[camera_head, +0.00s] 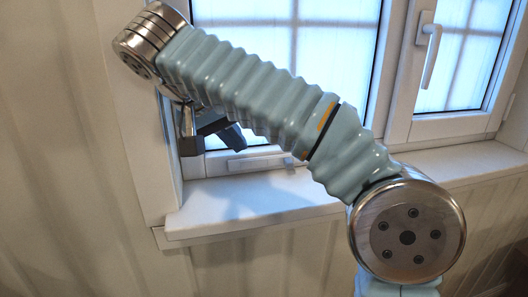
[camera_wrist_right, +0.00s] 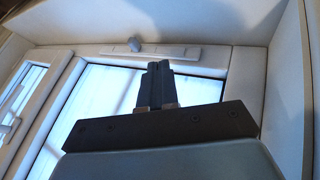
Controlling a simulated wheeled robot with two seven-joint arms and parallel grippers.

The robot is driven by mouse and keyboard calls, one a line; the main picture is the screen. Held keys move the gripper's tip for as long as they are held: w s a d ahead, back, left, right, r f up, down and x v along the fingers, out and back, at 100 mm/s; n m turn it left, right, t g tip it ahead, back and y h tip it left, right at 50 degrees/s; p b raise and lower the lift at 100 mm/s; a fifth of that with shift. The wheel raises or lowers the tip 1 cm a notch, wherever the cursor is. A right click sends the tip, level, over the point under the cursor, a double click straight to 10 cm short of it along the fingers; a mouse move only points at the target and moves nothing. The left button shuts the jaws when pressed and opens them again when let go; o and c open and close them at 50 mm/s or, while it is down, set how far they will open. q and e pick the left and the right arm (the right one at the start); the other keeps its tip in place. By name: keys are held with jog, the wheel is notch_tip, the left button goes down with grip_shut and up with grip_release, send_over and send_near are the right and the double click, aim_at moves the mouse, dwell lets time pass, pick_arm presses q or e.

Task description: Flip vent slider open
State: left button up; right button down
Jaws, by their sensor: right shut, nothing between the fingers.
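The vent (camera_head: 258,161) is a pale strip on the lower window frame, with a small knob-like slider (camera_head: 289,160) near its right end in the head view. In the wrist view the vent strip (camera_wrist_right: 175,52) lies across the top, and the round grey slider (camera_wrist_right: 135,45) is left of its middle. My right gripper (camera_head: 238,146) is shut and empty, in front of the window and apart from the slider. Its fingers (camera_wrist_right: 157,66) show pressed together in the wrist view, below and right of the slider in that picture. My left gripper is not in view.
A white window sill (camera_head: 260,205) runs below the frame and is bare. The window reveal's side wall (camera_head: 165,140) stands close to the left of my right gripper. A second window with a white handle (camera_head: 432,55) is at the right.

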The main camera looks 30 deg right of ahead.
aim_at(289, 163)
dwell(0.3)
jog(key=b+x, duration=0.3)
jog(key=x, duration=0.7)
jog(key=shift+s+f, duration=0.1)
jog(key=shift+s+d, duration=0.15)
jog(key=shift+d, duration=0.45)
jog(key=shift+s+d, duration=0.15)
jog(key=shift+d, duration=0.5)
jog(key=shift+s+d, duration=0.15)
jog(key=shift+d, duration=0.55)
jog(key=d, duration=0.3)
jog(key=shift+s+d, duration=0.25)
jog(key=shift+s, duration=0.15)
